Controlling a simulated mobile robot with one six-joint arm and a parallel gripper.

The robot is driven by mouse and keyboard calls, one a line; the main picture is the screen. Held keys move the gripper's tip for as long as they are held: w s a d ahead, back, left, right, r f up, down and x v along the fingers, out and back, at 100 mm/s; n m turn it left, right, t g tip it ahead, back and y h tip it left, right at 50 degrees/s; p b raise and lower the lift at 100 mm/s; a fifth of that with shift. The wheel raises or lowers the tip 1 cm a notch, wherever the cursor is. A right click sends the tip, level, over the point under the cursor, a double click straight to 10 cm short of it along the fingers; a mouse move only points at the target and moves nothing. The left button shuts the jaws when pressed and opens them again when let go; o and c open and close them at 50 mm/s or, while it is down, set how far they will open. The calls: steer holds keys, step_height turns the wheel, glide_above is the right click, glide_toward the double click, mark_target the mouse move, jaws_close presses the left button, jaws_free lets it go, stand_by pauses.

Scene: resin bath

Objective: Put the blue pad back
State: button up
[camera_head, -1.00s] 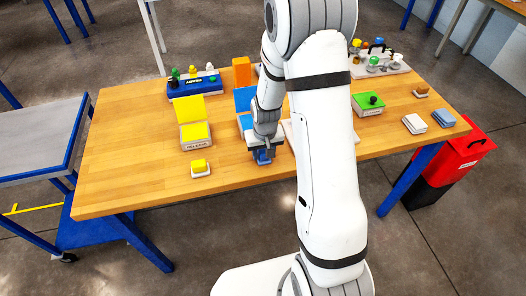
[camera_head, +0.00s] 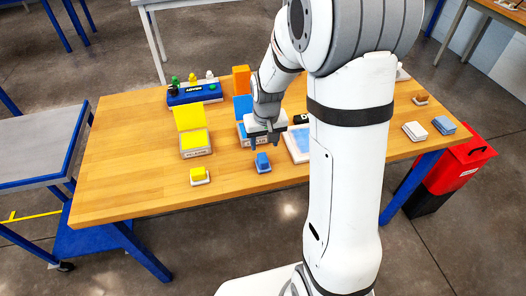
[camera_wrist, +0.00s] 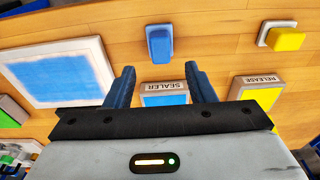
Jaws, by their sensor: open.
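A small blue pad (camera_head: 263,161) rests on its low base near the table's front edge. It also shows in the wrist view (camera_wrist: 159,44), just beyond my fingertips. My gripper (camera_head: 266,146) is open and empty. It hangs a little above and behind the blue pad, apart from it. Both fingers show spread in the wrist view (camera_wrist: 160,70). The box labelled SEALER (camera_wrist: 163,87) lies beneath the gripper, with a blue inside. Its blue lid (camera_head: 243,105) stands open; my arm hides part of the box in the head view.
A yellow pad (camera_head: 200,175) on a white base and an open yellow RELEASE box (camera_head: 195,150) stand left. A white-framed blue panel (camera_head: 298,143) lies right of the gripper. A blue rack (camera_head: 195,95) stands behind. The front left table (camera_head: 130,190) is clear.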

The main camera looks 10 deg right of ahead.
steer(key=s+r+t, duration=0.1)
steer(key=s+r, duration=0.6)
steer(key=s, duration=0.3)
steer(key=s+r+t, duration=0.1)
steer(key=s+r, duration=0.7)
steer(key=s, duration=0.2)
steer(key=shift+a, duration=0.15)
steer(key=shift+c, duration=1.4)
